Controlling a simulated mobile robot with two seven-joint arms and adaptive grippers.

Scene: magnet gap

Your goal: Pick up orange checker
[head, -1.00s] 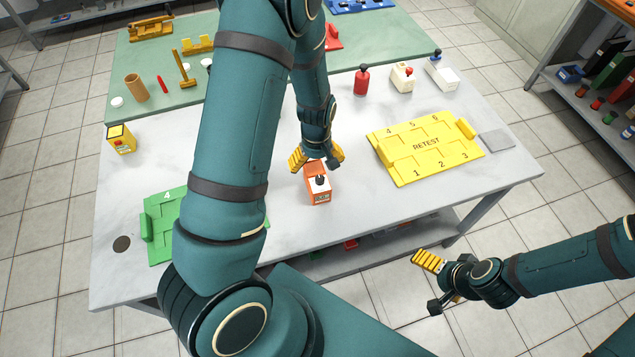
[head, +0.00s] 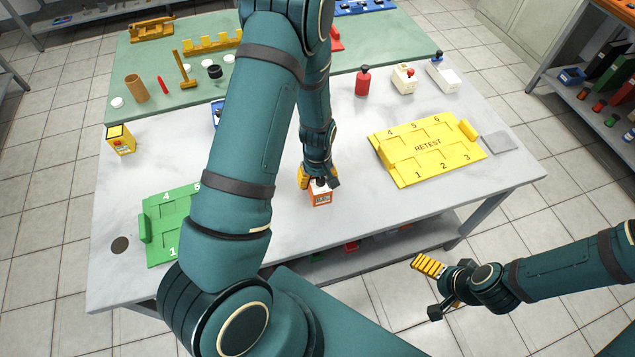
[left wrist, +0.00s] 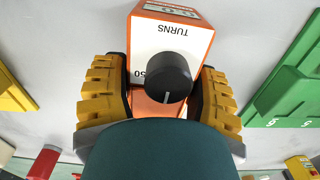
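The orange checker (head: 320,197) is a small orange box with a white face and a black knob. It is near the front middle of the white table. In the left wrist view the checker (left wrist: 172,38) shows the word TURNS on its face. My left gripper (head: 318,182) is down over it, with one yellow-ribbed finger on each side. In the left wrist view the dark pads of the gripper (left wrist: 162,95) lie against its sides with no clear gap. The lower body of the checker is partly hidden. My right gripper (head: 438,287) is off the table's front right, empty and open.
The yellow RETEST tray (head: 427,146) lies to the right, and a green numbered tray (head: 165,222) to the left, partly behind my arm. A yellow box (head: 120,140) stands at the left edge. A red bottle-shaped item (head: 362,82) and two white devices stand behind.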

